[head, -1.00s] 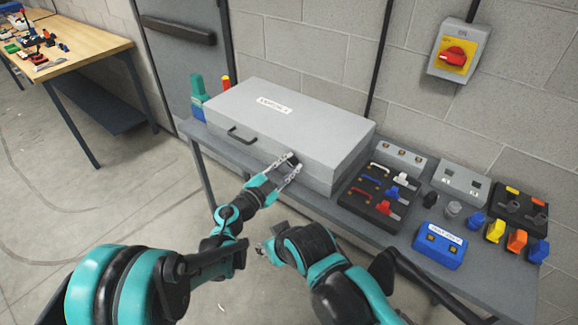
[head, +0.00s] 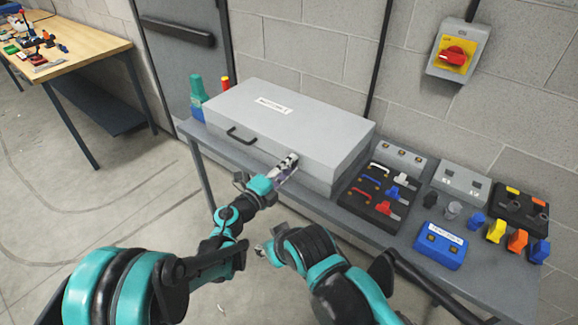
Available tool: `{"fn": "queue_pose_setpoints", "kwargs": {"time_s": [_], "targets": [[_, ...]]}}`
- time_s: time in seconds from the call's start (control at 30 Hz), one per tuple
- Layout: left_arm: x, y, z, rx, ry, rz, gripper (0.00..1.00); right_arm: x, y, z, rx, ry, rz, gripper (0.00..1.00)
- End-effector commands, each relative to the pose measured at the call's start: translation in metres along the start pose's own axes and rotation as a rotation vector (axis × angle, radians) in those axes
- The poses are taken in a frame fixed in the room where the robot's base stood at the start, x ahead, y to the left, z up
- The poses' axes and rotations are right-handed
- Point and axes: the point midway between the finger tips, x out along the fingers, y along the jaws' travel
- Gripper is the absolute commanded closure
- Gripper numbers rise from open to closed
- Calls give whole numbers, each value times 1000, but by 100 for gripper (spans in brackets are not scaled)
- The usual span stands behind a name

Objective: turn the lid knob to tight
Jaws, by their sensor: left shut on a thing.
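The grey metal case (head: 300,118) lies closed on the bench, with a white label on its lid and a black handle (head: 241,135) at its front left. My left gripper (head: 289,164) is at the front edge of the lid, right of the handle, its fingers shut. The lid knob it grips is mostly hidden by the fingers. I cannot read how far the knob is turned. My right gripper (head: 264,252) is low in front of the bench, apart from the case, and its jaws are too small to judge.
Right of the case are a black board with coloured levers (head: 376,190), a blue box (head: 440,246), grey socket boxes (head: 461,182) and several coloured plugs. A red rotary switch (head: 453,56) is on the wall. Green and red items stand left of the case. A wooden table (head: 75,50) is far left.

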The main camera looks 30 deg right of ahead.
Motion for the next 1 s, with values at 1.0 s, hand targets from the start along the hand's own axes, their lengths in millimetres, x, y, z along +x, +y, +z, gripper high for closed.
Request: {"fn": "queue_pose_setpoints", "kwargs": {"time_s": [1.0], "targets": [[0,1,-1,239,2,1,73,0,0,0,0,0,0,60]]}}
